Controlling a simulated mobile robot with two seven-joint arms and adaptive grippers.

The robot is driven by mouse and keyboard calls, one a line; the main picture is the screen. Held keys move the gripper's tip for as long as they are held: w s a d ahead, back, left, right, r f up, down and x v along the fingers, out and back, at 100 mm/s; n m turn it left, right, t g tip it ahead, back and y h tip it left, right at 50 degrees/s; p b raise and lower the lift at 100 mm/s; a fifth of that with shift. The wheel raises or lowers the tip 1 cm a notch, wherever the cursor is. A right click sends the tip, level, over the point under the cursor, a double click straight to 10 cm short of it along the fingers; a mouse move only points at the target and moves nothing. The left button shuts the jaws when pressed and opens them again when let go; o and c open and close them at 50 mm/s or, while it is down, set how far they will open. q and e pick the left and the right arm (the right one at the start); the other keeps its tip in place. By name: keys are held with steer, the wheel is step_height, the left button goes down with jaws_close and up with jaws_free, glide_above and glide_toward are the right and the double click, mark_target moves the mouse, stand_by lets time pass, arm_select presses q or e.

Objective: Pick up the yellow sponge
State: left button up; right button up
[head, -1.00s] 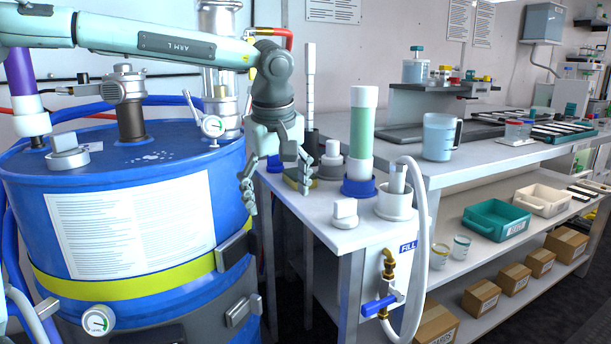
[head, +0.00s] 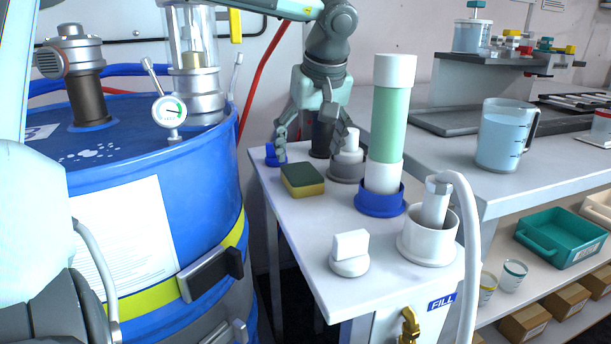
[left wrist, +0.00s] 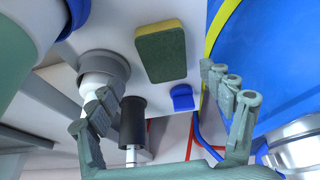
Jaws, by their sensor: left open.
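The yellow sponge (head: 302,187) has a dark green top and lies flat on the white side table (head: 300,232), near its left edge. It also shows in the left wrist view (left wrist: 161,50), green side toward the camera, ahead of the fingers. My left gripper (head: 312,142) is open and empty, its fingers pointing down behind and above the sponge, apart from it. Its spread fingers also show in the left wrist view (left wrist: 165,100), with the sponge beyond their tips. My right gripper is not in view.
A green-and-white tube (head: 388,120) in a blue base stands right of the sponge. A grey socket with a white plug (head: 348,160) and a small blue object (head: 273,154) flank the gripper. A blue drum (head: 150,200) is at left.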

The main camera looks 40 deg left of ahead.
mark_target(302, 172)
arm_select(q)
steer(key=x, duration=0.5)
steer(key=shift+s+a, duration=0.1)
steer(key=shift+s, duration=0.35)
steer(key=shift+w+a+f, duration=0.15)
steer(key=shift+w+f, duration=0.05)
steer(key=shift+f, duration=0.25)
steer(key=shift+f, duration=0.25)
steer(key=shift+c, duration=0.5)
steer(key=c, duration=0.7)
